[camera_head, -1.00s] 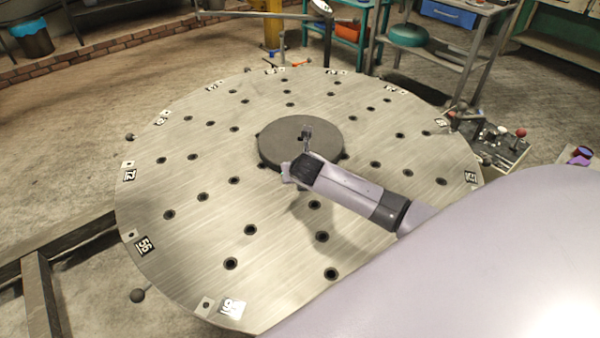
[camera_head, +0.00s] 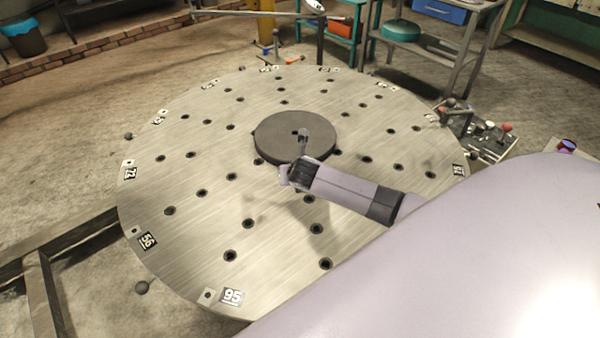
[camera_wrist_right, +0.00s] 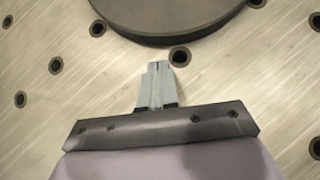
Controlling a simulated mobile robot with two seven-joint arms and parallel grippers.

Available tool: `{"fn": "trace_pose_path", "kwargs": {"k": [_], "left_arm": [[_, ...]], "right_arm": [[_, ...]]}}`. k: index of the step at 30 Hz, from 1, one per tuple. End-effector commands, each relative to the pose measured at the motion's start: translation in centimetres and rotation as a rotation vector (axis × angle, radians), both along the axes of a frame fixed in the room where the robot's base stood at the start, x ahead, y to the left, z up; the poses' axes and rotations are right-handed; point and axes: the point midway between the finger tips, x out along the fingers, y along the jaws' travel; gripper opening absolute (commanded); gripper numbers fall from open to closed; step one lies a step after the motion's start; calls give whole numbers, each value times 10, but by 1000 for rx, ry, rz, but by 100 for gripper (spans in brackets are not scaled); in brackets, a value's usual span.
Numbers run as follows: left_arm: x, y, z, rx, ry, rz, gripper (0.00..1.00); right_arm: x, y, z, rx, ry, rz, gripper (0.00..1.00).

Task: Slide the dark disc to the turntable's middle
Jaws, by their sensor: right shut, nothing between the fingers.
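The dark disc (camera_head: 280,135) lies flat on the large round metal turntable (camera_head: 190,230), a little toward its far side. The disc's near edge also shows at the top of the right wrist view (camera_wrist_right: 165,18). My right gripper (camera_head: 303,133) comes in from the right and overlaps the disc in the head view. In the right wrist view its fingers (camera_wrist_right: 157,66) are closed together and empty. Their tips appear just short of the disc's near edge, with a strip of bare metal between. Whether they touch the turntable I cannot tell. My left gripper is not in view.
The turntable top has many dark holes and numbered tags near its rim. A control box with levers (camera_head: 485,138) stands at its right edge. Dark beams (camera_head: 60,240) lie at the left, and shelves (camera_head: 400,45) stand behind. The turntable around the disc is clear.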

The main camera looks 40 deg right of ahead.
Motion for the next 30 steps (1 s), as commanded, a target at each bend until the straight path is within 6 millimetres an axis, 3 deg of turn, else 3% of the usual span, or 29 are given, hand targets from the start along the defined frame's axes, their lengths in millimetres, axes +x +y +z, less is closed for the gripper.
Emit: {"fn": "trace_pose_path", "kwargs": {"k": [1, 7, 21, 30], "left_arm": [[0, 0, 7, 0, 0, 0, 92], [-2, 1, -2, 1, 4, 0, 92], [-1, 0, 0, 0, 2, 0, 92], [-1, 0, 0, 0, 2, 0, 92]], "right_arm": [[-3, 0, 4, -1, 1, 0, 0], [-17, 7, 17, -2, -2, 2, 0], [-54, 25, 61, -1, -3, 2, 0], [-65, 30, 71, 0, -2, 0, 0]]}}
